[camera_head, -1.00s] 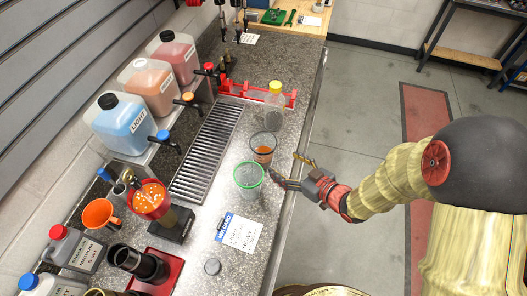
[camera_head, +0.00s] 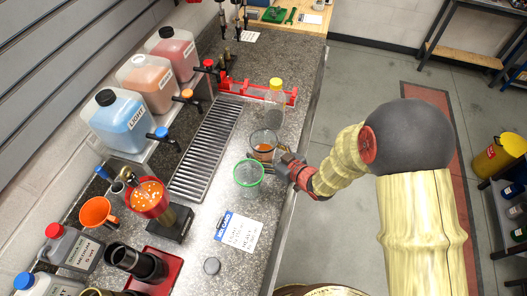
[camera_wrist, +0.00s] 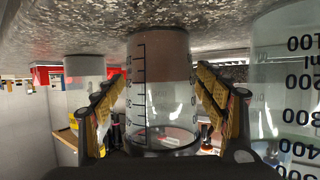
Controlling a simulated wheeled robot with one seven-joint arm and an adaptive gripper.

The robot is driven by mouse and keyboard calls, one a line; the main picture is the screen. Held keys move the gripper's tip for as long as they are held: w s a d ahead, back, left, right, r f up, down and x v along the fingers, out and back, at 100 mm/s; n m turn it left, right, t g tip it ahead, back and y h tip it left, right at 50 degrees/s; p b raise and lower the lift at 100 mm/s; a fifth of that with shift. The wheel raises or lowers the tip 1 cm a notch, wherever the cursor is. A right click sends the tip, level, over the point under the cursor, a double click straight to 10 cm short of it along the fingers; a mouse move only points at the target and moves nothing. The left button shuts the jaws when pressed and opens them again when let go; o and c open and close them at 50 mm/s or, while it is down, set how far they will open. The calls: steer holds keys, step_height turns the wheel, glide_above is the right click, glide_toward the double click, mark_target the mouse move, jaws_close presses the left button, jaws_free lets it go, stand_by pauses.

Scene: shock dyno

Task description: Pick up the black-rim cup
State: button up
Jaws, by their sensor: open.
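The black-rim cup (camera_head: 264,152) is clear, upright on the grey counter, with orange-brown liquid low inside. In the wrist view, which is upside down, the cup (camera_wrist: 160,85) stands in the middle with volume marks on its wall. My gripper (camera_head: 279,157) is at the cup's right side in the head view. In the wrist view, my gripper (camera_wrist: 160,92) is open, with one finger on each side of the cup. Visible gaps separate the fingers from its wall. The head view partly hides the fingertips.
A green-rim cup (camera_head: 248,174) stands close by, nearer the front; it is large at the right of the wrist view (camera_wrist: 286,80). A yellow-capped bottle (camera_head: 275,93) and red rack (camera_head: 229,87) are behind. A drip grate (camera_head: 207,147) lies left.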

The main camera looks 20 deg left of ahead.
steer(key=shift+a+f, duration=0.1)
steer(key=shift+a, duration=0.05)
steer(key=shift+c, duration=1.2)
steer(key=shift+w, duration=0.1)
steer(key=c, duration=0.9)
